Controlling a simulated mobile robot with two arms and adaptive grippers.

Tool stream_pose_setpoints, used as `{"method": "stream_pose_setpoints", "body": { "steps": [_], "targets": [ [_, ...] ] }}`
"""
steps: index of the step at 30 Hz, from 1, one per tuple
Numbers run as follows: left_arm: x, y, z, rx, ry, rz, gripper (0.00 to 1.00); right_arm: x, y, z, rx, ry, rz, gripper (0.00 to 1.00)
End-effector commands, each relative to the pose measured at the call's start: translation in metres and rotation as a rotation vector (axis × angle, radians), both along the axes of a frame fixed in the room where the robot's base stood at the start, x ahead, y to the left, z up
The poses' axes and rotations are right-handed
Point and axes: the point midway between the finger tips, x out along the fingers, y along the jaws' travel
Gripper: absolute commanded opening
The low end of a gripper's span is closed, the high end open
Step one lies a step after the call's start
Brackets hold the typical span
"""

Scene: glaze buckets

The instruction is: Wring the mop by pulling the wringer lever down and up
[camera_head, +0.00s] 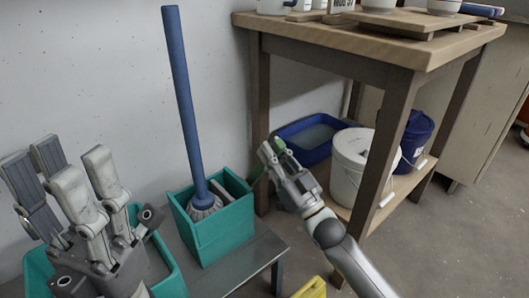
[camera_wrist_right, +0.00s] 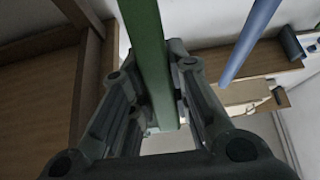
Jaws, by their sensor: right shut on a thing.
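The mop has a blue handle (camera_head: 185,100) leaning slightly left and a grey strand head (camera_head: 204,203) sitting down in the teal wringer box (camera_head: 222,238). The handle also shows in the right wrist view (camera_wrist_right: 248,40). The green wringer lever (camera_head: 279,144) rises to the right of the box, and most of it is hidden behind my right gripper (camera_head: 268,152). In the right wrist view the lever (camera_wrist_right: 148,60) runs between the fingers, which are shut on it. My left gripper (camera_head: 68,162) is at lower left, its fingers spread, empty, apart from the mop.
The wringer box stands on a low grey bench (camera_head: 240,268), with another teal bin (camera_head: 165,268) at left. A wooden table (camera_head: 340,38) stands at right. Its lower shelf holds a white bucket (camera_head: 352,165), a blue tub (camera_head: 308,137) and a dark blue bucket (camera_head: 416,135). A yellow object (camera_head: 312,288) is below.

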Motion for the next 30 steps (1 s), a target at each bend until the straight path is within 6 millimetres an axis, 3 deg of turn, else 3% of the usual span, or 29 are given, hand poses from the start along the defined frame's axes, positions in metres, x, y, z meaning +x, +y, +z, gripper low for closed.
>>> {"method": "stream_pose_setpoints", "body": {
  "steps": [3, 20, 21, 24, 26, 30],
  "targets": [
    [-0.0012, -0.0008, 0.0015, 0.002, -0.027, 0.001, 0.4, -0.005, -0.004, -0.0078, 0.021, -0.029, -0.001, 0.0],
    [-0.0017, -0.0017, 0.007, 0.004, -0.043, 0.002, 0.4, -0.0093, -0.0072, -0.008, 0.04, -0.057, -0.001, 0.0],
    [-0.0017, -0.0017, 0.007, 0.004, -0.043, 0.002, 0.4, -0.0093, -0.0072, -0.008, 0.04, -0.057, -0.001, 0.2],
    [-0.0017, -0.0018, 0.007, 0.005, -0.044, 0.002, 0.4, -0.0092, -0.0072, -0.008, 0.04, -0.057, -0.001, 0.33],
    [-0.0017, -0.0018, 0.0069, 0.005, -0.044, 0.002, 0.4, -0.0093, -0.0071, -0.0079, 0.04, -0.057, -0.001, 0.4],
    [-0.0017, -0.0018, 0.0069, 0.005, -0.044, 0.002, 0.4, -0.0092, -0.0071, -0.0078, 0.04, -0.057, -0.001, 0.4]
  ]
}}
